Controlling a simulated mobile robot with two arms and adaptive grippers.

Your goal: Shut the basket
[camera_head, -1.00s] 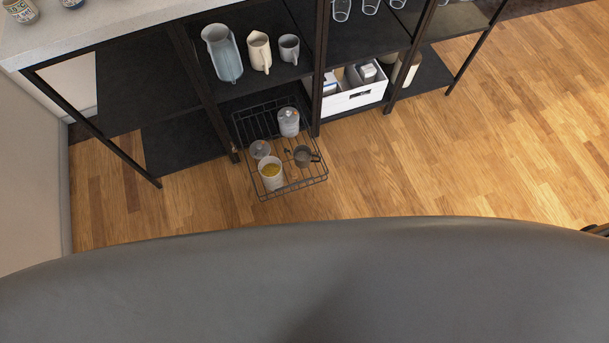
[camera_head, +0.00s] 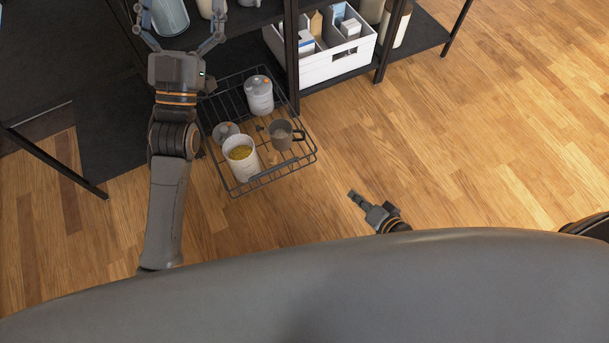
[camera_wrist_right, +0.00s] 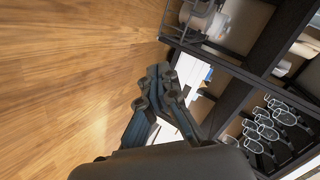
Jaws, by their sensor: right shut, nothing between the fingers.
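The black wire basket (camera_head: 283,172) is pulled out from the lower shelf, over the wood floor. It holds a white cup of yellow contents (camera_head: 240,157), a grey lidded canister (camera_head: 259,95), a dark mug (camera_head: 283,135) and a round grey-lidded item (camera_head: 226,131). My left gripper (camera_head: 180,8) is open, with fingers spread, at the upper left beyond the basket's left side, over the shelving. My right gripper (camera_head: 354,194) is shut and empty, to the right of the basket's front and apart from it. Its closed fingers (camera_wrist_right: 158,71) also show in the right wrist view.
A white box (camera_head: 330,62) with packages stands on the lower shelf right of the basket. Dark posts (camera_head: 291,55) frame the shelves. Pitchers (camera_head: 170,15) stand above. Several glasses (camera_wrist_right: 265,122) show in the right wrist view.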

